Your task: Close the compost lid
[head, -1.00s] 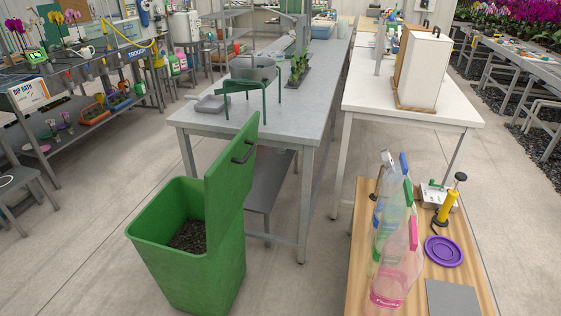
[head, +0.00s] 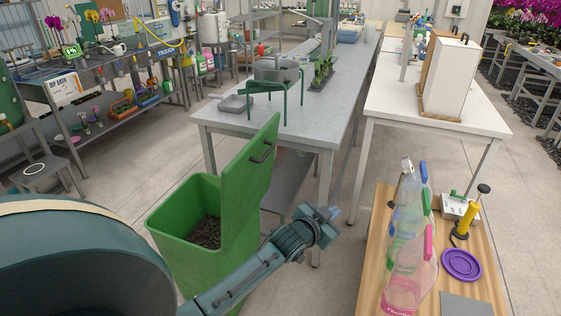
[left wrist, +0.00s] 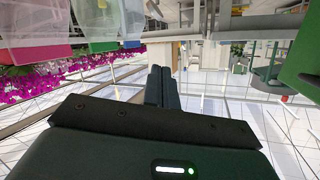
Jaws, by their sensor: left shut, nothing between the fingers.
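The green compost bin (head: 184,262) stands on the floor left of centre in the head view, with dark compost inside. Its green lid (head: 250,190) stands open and nearly upright on the bin's right side, with a dark handle (head: 262,153) near the top. My left gripper (head: 328,216) is to the right of the lid and below its handle, apart from it. In the left wrist view the two fingers of the left gripper (left wrist: 162,75) are together with nothing between them. A green surface, probably the lid, shows at that view's right edge. My right gripper is not in view.
A grey metal bench (head: 310,125) stands behind the lid.

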